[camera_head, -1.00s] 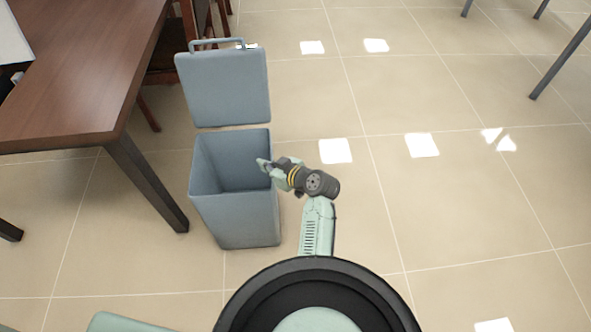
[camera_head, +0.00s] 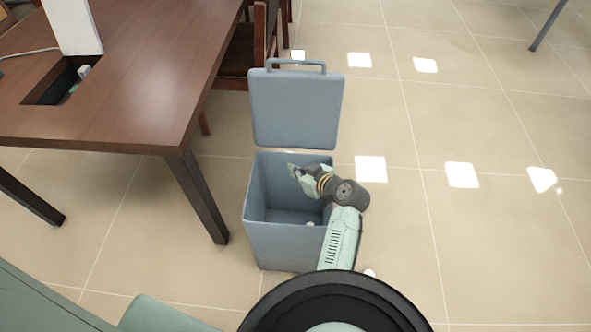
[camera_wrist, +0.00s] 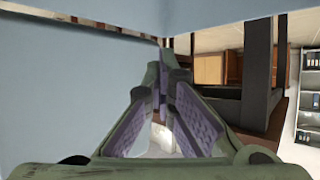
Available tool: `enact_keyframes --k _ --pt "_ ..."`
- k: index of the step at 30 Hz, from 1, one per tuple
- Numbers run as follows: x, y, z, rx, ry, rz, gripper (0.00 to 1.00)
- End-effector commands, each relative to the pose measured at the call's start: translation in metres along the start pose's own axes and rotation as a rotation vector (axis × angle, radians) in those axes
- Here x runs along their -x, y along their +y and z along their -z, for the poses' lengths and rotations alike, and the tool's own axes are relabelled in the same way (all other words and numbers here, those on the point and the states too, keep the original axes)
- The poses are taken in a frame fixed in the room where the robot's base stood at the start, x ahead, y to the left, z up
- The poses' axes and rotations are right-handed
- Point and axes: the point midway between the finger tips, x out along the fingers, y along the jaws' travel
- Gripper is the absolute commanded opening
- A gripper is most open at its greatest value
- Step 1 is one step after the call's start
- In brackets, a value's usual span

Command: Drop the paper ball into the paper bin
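The paper bin (camera_head: 285,245) is a blue-grey open box with its lid (camera_head: 296,112) raised behind it. My gripper (camera_head: 293,172) is over the bin's open mouth, within its rim, pointing left. In the wrist view the fingers (camera_wrist: 163,85) with purple pads slant together and appear to meet at the tips; no ball shows clearly between them. A small white spot (camera_head: 309,224) shows low inside the bin and may be the paper ball; it is too small to be sure. The bin's blue wall (camera_wrist: 60,90) fills the wrist view's left side.
A brown table (camera_head: 130,80) stands left of the bin, its dark leg (camera_head: 197,195) close by. A wooden chair (camera_head: 240,60) is behind. A small white spot (camera_head: 370,273) lies on the floor right of my arm, unclear what. Tiled floor (camera_head: 480,240) at right is open.

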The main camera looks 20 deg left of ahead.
Motion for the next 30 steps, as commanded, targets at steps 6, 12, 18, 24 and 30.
enact_keyframes --k 6,12,18,24,30 --pt "-0.008 0.000 -0.014 -0.001 -0.001 0.000 0.00" --pt "-0.019 0.000 -0.036 -0.002 -0.001 0.000 0.00" --pt "-0.028 0.000 -0.051 0.000 0.000 0.001 0.00" --pt "-0.029 0.000 -0.052 0.000 0.000 0.000 0.00" --pt "-0.028 0.000 -0.052 0.000 0.000 0.000 0.04"
